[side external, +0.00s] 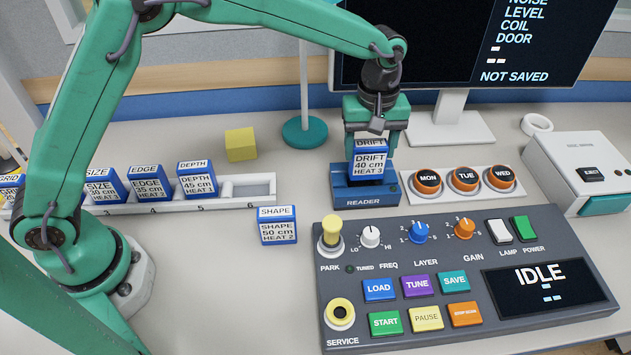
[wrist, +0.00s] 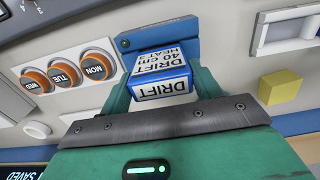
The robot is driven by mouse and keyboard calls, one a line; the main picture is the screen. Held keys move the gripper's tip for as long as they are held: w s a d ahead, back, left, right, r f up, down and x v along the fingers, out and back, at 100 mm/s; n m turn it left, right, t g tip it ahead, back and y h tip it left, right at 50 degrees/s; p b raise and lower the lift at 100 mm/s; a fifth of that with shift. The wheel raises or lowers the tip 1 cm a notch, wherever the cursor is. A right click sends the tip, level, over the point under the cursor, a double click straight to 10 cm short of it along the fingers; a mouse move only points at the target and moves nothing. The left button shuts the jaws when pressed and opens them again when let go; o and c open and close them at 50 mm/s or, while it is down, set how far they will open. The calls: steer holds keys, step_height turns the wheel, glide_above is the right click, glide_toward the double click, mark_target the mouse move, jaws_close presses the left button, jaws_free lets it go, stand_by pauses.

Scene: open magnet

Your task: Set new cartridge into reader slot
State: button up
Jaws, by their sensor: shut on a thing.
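A blue cartridge with a white label reading DRIFT 40 cm HEAT 3 (side external: 369,163) stands upright at the blue reader (side external: 365,196). My gripper (side external: 372,140) is over the reader, its fingers shut on the cartridge from both sides. In the wrist view the DRIFT cartridge (wrist: 161,76) is between the fingers, with the reader (wrist: 160,40) just beyond it. The cartridge's lower end meets the reader; how deep it sits in the slot is hidden. The SHAPE 50 cm HEAT 2 cartridge (side external: 277,226) stands alone on the table, left of the control panel.
A white rack (side external: 248,187) at left holds several cartridges, with free room at its right end. The control panel (side external: 460,270) reads IDLE. MON, TUE and WED pucks (side external: 465,180) sit right of the reader. A yellow cube (side external: 240,144) lies behind the rack.

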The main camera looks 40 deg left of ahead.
mark_target(368, 160)
steer(key=shift+w+a+f, duration=0.2)
steer(key=shift+w+f, duration=0.05)
steer(key=shift+w, duration=0.1)
steer(key=shift+f, duration=2)
steer(key=shift+f, duration=0.1)
steer(key=o, duration=1)
step_height(368, 160, up, 12)
steer(key=shift+r, duration=0.15)
